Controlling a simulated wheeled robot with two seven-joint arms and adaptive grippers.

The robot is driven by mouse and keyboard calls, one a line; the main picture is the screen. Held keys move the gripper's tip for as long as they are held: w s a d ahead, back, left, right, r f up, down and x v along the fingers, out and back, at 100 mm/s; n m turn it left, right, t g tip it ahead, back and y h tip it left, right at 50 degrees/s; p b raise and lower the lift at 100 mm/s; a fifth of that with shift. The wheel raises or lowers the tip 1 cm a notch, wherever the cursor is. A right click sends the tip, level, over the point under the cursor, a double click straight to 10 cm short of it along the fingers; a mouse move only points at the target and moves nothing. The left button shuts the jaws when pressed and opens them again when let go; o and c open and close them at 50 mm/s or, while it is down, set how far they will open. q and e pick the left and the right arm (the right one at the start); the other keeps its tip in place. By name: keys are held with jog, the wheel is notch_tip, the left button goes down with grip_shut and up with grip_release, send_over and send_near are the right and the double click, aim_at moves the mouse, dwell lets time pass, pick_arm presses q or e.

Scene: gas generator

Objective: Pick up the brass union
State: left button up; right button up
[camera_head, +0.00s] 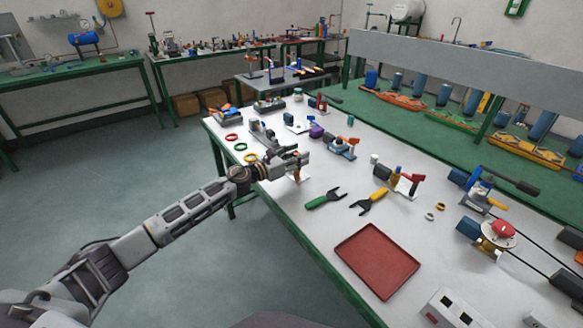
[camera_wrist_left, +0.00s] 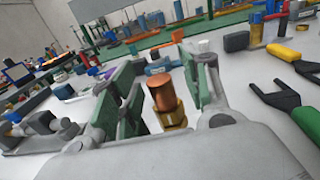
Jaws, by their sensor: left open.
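The brass union (camera_wrist_left: 172,117), a small upright part with a copper-coloured cylindrical top and a brass lower body, shows in the left wrist view. My left gripper (camera_wrist_left: 166,80) is open, with one green-padded finger on each side of it and gaps visible between. The union's lower end is hidden by the gripper body. In the head view my left gripper (camera_head: 299,161) is low over the near left part of the white bench, and only a small orange-brown bit shows under it. My right gripper is not in view.
Right of my left gripper lie green-handled pliers (camera_head: 325,199) and yellow-handled pliers (camera_head: 369,202). A red tray (camera_head: 377,260) lies nearer the front. A grey vise-like tool (camera_wrist_left: 40,137) is close on the left in the wrist view. Coloured rings (camera_head: 240,146) lie along the left edge.

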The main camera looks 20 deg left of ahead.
pick_arm(q)
jog(key=shift+c, duration=1.4)
grip_shut()
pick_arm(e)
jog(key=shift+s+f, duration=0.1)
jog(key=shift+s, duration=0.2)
pick_arm(q)
jog(key=shift+r, duration=0.2)
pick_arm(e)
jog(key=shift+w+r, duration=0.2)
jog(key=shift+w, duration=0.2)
